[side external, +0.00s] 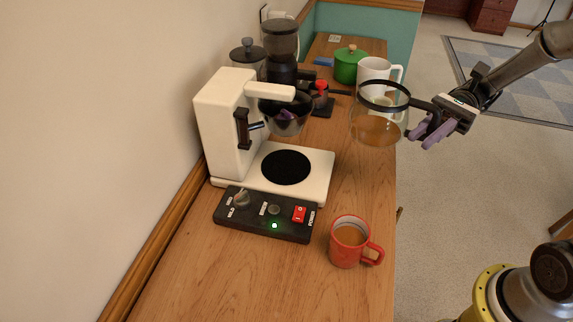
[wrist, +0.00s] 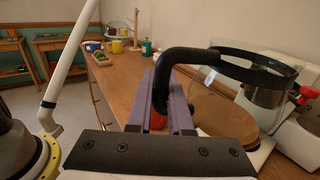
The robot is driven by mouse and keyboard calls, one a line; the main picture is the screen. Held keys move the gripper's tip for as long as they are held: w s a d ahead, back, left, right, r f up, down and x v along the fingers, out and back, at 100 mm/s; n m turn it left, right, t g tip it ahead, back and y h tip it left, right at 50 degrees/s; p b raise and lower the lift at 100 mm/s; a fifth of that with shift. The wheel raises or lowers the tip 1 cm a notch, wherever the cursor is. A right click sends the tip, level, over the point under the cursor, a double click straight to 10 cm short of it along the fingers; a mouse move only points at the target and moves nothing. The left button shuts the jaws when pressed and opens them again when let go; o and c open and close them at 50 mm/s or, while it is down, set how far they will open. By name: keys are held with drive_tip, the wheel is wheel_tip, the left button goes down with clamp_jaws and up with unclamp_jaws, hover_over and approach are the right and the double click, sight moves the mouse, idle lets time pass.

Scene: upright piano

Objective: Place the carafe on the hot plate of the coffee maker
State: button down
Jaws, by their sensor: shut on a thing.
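The glass carafe (side external: 372,127) holds brown coffee and has a black rim band and black handle. My gripper (side external: 420,132) is shut on the handle, with its purple fingers on either side. In the wrist view, the black handle (wrist: 185,58) runs down between my gripper's fingers (wrist: 172,100), and the carafe (wrist: 222,112) is at the right. The carafe appears raised near the counter's right edge, roughly upright. The white coffee maker (side external: 226,130) stands to its left in the side view. Its round black hot plate (side external: 286,167) is bare.
A red mug (side external: 347,246) of coffee stands in front of the coffee maker. The control panel (side external: 262,214) shows a lit green light. A white mug (side external: 374,69), green pot (side external: 349,66) and dark grinder (side external: 281,50) stand behind. Wooden counter (side external: 345,187) is clear right of the hot plate.

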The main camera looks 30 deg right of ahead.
wheel_tip(320, 180, down, 13)
drive_tip(key=shift+r, duration=0.2)
drive_tip(key=shift+w, duration=0.2)
drive_tip(key=w+d+m+t, duration=0.2)
drive_tip(key=d+m+t, duration=0.15)
drive_tip(key=d, duration=0.35)
drive_tip(key=w+d+m+t, duration=0.2)
drive_tip(key=d+t, duration=0.3)
drive_tip(key=d, duration=0.2)
drive_tip(key=shift+n, duration=0.25)
drive_tip(key=x, duration=2)
drive_tip(key=f+x, duration=0.1)
drive_tip(key=x, duration=1)
drive_tip(key=shift+s, duration=0.15)
drive_tip(key=shift+a+f, duration=0.1)
drive_tip(key=shift+a, duration=0.15)
drive_tip(key=shift+d+f, duration=0.1)
drive_tip(key=shift+f, duration=0.1)
drive_tip(key=shift+f, duration=0.2)
